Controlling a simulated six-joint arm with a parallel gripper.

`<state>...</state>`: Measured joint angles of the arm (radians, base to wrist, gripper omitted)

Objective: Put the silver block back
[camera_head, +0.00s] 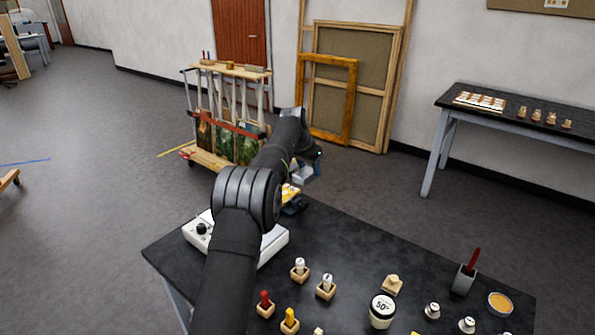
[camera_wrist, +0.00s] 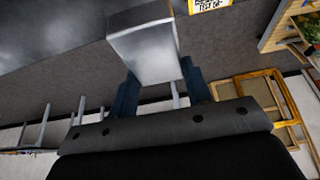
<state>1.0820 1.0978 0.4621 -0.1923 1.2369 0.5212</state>
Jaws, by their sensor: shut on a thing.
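The silver block (camera_wrist: 148,52) is a plain metallic block, seen large in the wrist view between the two dark blue fingers of my gripper (camera_wrist: 158,88). My gripper is shut on it. In the head view the silver block (camera_head: 303,175) shows small, at the far edge of the black table (camera_head: 345,245), with my gripper (camera_head: 312,168) partly hidden behind my arm. A yellow label (camera_head: 290,193) lies close below the block in that view. It also shows at the top of the wrist view (camera_wrist: 208,4). I cannot tell the gap between block and table.
My arm partly hides a white device (camera_head: 200,230) with a black knob. Small wooden holders (camera_head: 300,271), a round white jar (camera_head: 382,310), small metal weights (camera_head: 432,310), a grey cup (camera_head: 464,279) and an orange dish (camera_head: 500,304) stand nearer. The table's middle is mostly clear.

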